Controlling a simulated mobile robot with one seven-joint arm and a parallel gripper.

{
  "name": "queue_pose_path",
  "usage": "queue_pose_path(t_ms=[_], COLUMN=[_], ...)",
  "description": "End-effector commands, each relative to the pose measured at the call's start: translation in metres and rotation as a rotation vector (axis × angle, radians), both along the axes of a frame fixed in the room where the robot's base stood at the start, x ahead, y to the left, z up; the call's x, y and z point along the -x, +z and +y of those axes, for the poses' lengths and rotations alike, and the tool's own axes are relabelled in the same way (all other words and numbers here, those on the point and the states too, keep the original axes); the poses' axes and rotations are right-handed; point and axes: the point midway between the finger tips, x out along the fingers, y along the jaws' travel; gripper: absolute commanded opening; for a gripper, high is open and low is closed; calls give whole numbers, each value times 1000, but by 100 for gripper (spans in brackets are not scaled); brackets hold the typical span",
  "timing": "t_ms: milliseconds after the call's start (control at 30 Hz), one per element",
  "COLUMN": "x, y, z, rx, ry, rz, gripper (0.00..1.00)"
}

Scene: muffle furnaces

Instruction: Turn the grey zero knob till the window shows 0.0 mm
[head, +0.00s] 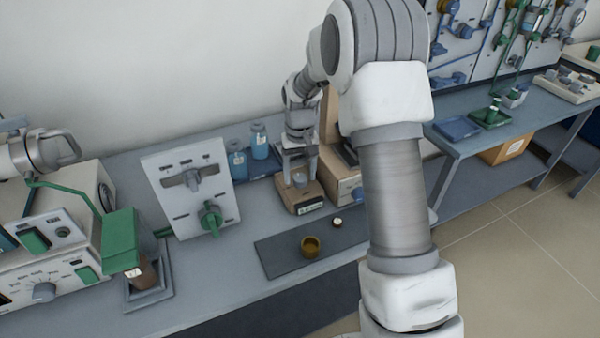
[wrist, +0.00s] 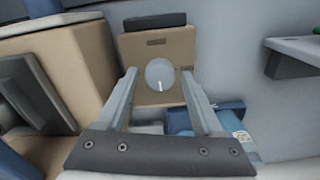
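The grey zero knob (wrist: 160,75) sits on top of a small tan box (wrist: 181,48) and bears a white pointer mark, which points down in the wrist view. In the head view the box (head: 291,201) stands on the bench under my gripper (head: 299,174). The window (head: 311,208) is on the box's front; its reading is too small to tell. In the wrist view my gripper (wrist: 159,73) is open. Its fingers are on either side of the knob, with a visible gap on both sides.
A larger tan device (head: 341,178) stands right beside the box. Blue-labelled bottles (head: 259,142) stand behind to the left. A dark mat (head: 279,257) in front carries a brass-coloured cup (head: 310,246) and a small round piece (head: 337,222). A white panel (head: 190,188) with a green valve stands left.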

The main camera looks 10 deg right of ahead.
Motion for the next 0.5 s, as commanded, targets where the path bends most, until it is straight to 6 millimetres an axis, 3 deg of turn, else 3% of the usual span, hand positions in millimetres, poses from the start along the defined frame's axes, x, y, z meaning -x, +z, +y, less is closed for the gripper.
queue_pose_path(t_ms=[333,500], x=[0,-1], y=[1,20], z=[0,0], rx=[0,0], ry=[1,1], rz=[1,-2], gripper=[76,76])
